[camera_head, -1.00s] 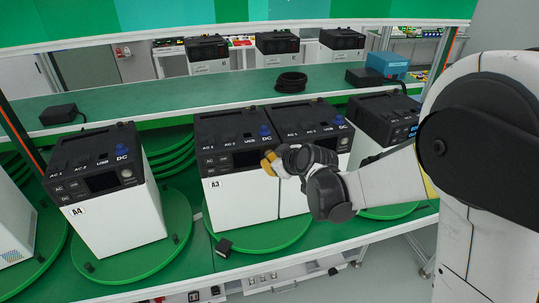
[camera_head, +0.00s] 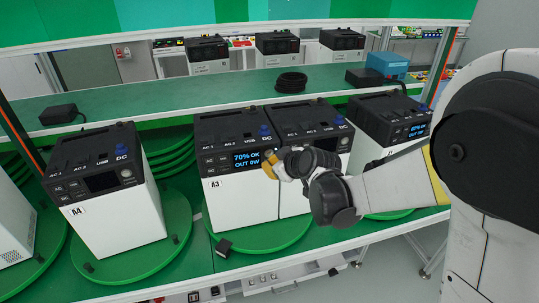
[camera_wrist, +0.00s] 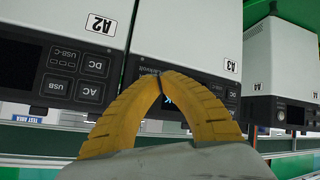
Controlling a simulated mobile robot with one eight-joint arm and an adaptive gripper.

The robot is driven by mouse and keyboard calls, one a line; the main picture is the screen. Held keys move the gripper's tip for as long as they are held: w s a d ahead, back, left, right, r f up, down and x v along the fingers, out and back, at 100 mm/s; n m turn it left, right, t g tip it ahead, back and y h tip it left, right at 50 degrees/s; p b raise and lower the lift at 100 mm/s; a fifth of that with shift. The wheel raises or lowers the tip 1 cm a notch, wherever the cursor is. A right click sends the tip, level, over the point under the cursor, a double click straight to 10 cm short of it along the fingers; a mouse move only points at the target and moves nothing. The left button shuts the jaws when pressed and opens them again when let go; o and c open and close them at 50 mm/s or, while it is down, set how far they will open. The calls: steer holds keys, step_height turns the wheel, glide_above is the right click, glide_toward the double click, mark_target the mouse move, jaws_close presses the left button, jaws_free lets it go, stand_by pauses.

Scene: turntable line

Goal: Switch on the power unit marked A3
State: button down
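Power unit A3 (camera_head: 240,203) stands on a green turntable in the middle, white below with a black top and front panel. Its display (camera_head: 247,158) is lit and reads 70% OK, OUT 0W. My gripper (camera_head: 270,158) is at the right end of A3's front panel and hides the part there. In the wrist view, which is upside down, my gripper's yellow fingers (camera_wrist: 161,77) meet at their tips with nothing seen between them. The tips overlap the panel of A3 (camera_wrist: 190,38); I cannot tell whether they touch it.
Unit A4 (camera_head: 117,220), with a dark display, stands to the left. Unit A2 (camera_wrist: 75,22) stands close beside A3. Another unit (camera_head: 385,125) at the right has a lit display. A green shelf (camera_head: 190,98) with a black cable coil (camera_head: 291,82) runs behind.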

steer(key=s, duration=0.2)
steer(key=s+d, duration=0.1)
steer(key=s, duration=0.1)
steer(key=shift+s+d, duration=0.2)
steer(key=shift+s, duration=0.2)
stand_by(0.6)
steer(key=s+d+f+m+g+h+b, duration=0.1)
steer(key=s+d+f+m+h+b, duration=0.1)
steer(key=s+d+m+b, duration=0.3)
steer(key=s+d+f+m+g+h+b, duration=0.1)
steer(key=s+d+m+b, duration=0.4)
steer(key=s+d, duration=0.8)
steer(key=s+f+h, duration=0.1)
steer(key=s+h, duration=0.1)
steer(key=s, duration=0.5)
steer(key=shift+d+f+g, duration=0.15)
steer(key=shift+f+g, duration=0.1)
steer(key=shift+g, duration=0.05)
